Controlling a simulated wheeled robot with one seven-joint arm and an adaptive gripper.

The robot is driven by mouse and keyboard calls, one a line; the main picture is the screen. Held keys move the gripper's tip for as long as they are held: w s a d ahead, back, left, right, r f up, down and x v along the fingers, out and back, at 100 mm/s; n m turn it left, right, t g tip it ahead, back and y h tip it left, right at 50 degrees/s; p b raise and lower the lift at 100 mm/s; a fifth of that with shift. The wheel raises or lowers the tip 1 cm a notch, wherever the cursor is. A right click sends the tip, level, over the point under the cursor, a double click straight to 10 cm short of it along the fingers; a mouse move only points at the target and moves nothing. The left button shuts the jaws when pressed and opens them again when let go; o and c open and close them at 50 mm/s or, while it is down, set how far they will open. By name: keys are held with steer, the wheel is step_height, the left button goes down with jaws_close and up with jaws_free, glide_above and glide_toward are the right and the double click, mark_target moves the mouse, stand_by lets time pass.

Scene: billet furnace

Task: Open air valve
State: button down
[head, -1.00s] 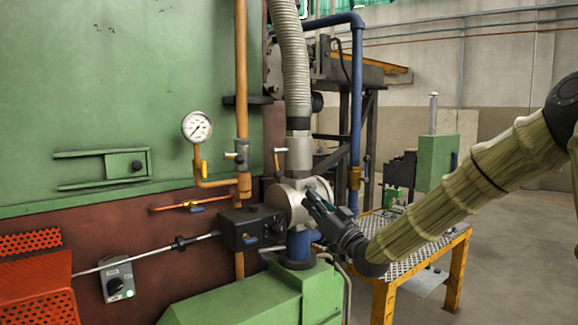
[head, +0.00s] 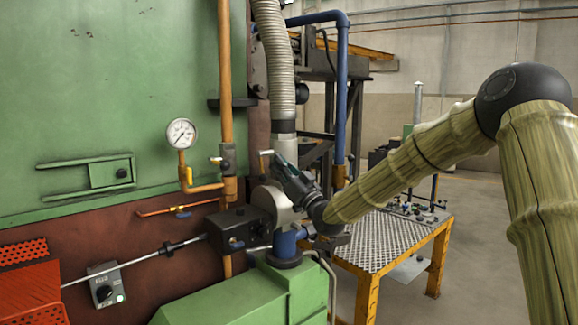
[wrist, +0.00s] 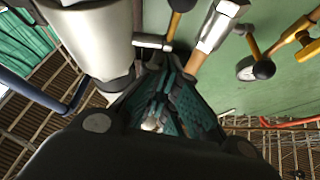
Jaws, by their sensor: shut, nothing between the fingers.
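My gripper (head: 279,163) is shut and empty, with dark teal-lined fingers. In the head view its tips are beside a small valve handle (head: 266,153) with a pale end, in front of the grey vertical pipe. In the wrist view the closed fingers (wrist: 167,72) point toward a pale-ended handle (wrist: 150,42) between the large pale pipe and a silver fitting. I cannot tell whether they touch it. Nothing visible labels the air valve. The round silver housing (head: 268,200) is partly hidden behind my gripper.
The gas pipe (head: 226,90) carries a valve (head: 226,158) and a gauge (head: 181,133). A blue-handled valve (head: 182,213) and a black box (head: 228,226) are lower left. A yellow-framed table (head: 385,262) stands right. A green block (head: 230,300) is below.

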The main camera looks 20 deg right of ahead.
mark_target(262, 167)
steer(key=shift+w+a+f+p, duration=0.3)
steer(key=shift+w+f+p, duration=0.15)
steer(key=shift+f, duration=0.2)
steer(key=shift+w+a+f+p, duration=0.3)
steer(key=shift+w+f, duration=0.2)
steer(key=shift+f, duration=0.1)
steer(key=shift+f+b, duration=0.3)
steer(key=shift+b, duration=0.4)
steer(key=shift+w+f+t+b, duration=0.25)
steer(key=shift+t+b, duration=0.15)
steer(key=shift+b, duration=0.85)
steer(key=shift+a+f+b, duration=0.1)
steer(key=shift+b, duration=0.75)
steer(key=shift+t+y+b, duration=0.3)
steer(key=shift+b, duration=0.1)
steer(key=shift+w+a+f+b, duration=0.2)
steer(key=shift+w+b, duration=0.1)
steer(key=shift+b, duration=0.55)
steer(key=shift+d+r, duration=0.1)
steer(key=shift+r, duration=0.05)
steer(key=shift+d, duration=0.1)
